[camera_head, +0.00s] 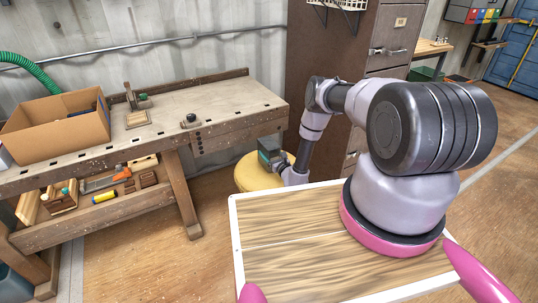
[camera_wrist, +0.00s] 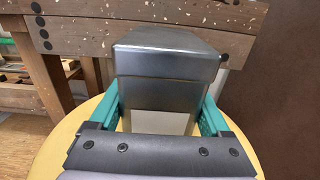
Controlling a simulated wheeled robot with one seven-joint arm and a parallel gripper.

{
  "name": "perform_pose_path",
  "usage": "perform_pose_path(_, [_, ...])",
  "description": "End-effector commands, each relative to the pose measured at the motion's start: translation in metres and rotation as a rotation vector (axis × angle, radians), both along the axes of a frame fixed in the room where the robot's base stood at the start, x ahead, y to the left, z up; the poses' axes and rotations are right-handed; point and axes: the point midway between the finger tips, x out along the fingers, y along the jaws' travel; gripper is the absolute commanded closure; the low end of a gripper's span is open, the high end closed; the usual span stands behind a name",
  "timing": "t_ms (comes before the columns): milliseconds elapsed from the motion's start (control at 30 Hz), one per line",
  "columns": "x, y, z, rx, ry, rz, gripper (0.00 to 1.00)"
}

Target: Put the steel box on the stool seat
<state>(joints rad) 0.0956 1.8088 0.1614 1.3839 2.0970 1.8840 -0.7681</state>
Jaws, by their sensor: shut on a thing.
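The steel box (camera_wrist: 168,62) is a dark grey metal box with a lid, in the middle of the wrist view. My gripper (camera_wrist: 160,118) is shut on it, with a teal finger along each side. The round yellow stool seat (camera_wrist: 75,140) lies below the box and the fingers in the wrist view. In the head view the stool seat (camera_head: 246,178) stands at the right end of the workbench, partly hidden by my gripper (camera_head: 272,158). I cannot tell whether the box touches the seat.
The wooden workbench (camera_head: 160,144) stands behind and left of the stool, with a cardboard box (camera_head: 60,127) on top. Tools lie on its lower shelf (camera_head: 110,204). A brown filing cabinet (camera_head: 330,50) stands close behind the stool. Open floor (camera_head: 150,262) lies in front of the bench.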

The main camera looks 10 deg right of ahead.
Motion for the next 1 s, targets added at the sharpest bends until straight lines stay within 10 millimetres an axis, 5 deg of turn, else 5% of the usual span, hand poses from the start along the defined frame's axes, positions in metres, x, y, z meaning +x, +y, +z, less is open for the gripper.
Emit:
perform_pose_path(433, [0.001,0.0,-0.007,0.002,-0.003,-0.001,1.0])
perform_pose_path(467, [0.0,0.0,-0.008,0.001,-0.001,-0.001,0.15])
perform_pose_path(500, [0.001,0.0,-0.008,0.0,-0.001,0.0,0.0])
perform_pose_path(833, [0.0,0.001,-0.004,0.0,-0.001,0.001,0.0])
perform_pose_path(1000, [-0.024,-0.008,-0.006,0.003,0.004,-0.001,0.0])
